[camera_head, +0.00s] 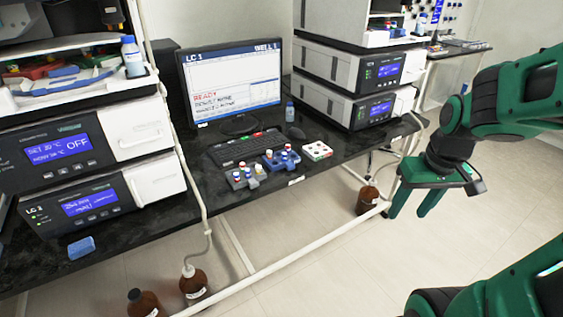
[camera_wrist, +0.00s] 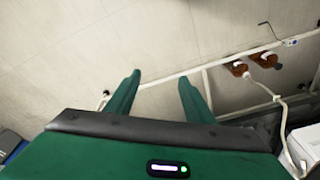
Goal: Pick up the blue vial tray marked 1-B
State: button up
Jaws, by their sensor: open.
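A small blue vial tray (camera_head: 284,166) stands on the black bench in front of the monitor, with several capped vials in it. Its marking is too small to read. A grey vial tray (camera_head: 243,183) is to its left and a white vial tray (camera_head: 318,152) to its right, both also holding vials. My gripper (camera_head: 411,213) is open and empty, fingers pointing down, out over the floor to the right of the bench. The wrist view shows both fingers (camera_wrist: 160,79) apart above the floor. No vial tray shows in the wrist view.
A keyboard (camera_head: 248,147) and monitor (camera_head: 233,85) stand behind the trays. Instrument stacks flank them, left (camera_head: 89,144) and right (camera_head: 350,72). A white tube hangs over the bench's front edge. Brown bottles (camera_head: 193,282) and a white frame bar stand below. Floor under my gripper is clear.

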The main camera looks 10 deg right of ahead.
jog(key=w+a+f+n+t+y, duration=0.1)
jog(key=w+a+f+n, duration=0.15)
jog(key=w, duration=0.35)
jog(key=w+a+f+n+t+y, duration=0.1)
jog(key=w+a+f+n+t, duration=0.15)
jog(key=w, duration=0.25)
jog(key=t+y, duration=0.2)
jog(key=t, duration=0.6)
send_near(292, 166)
jog(key=w, duration=0.2)
jog(key=shift+n+g, duration=0.25)
jog(key=shift+n, duration=0.15)
jog(key=shift+a+f+x, duration=0.1)
jog(key=shift+x, duration=1.75)
jog(key=shift+a+f+x, duration=0.15)
jog(key=shift+x, duration=1.65)
jog(key=shift+s, duration=0.15)
jog(key=c, duration=1.1)
jog(key=shift+r, duration=0.15)
jog(key=shift+c, duration=0.2)
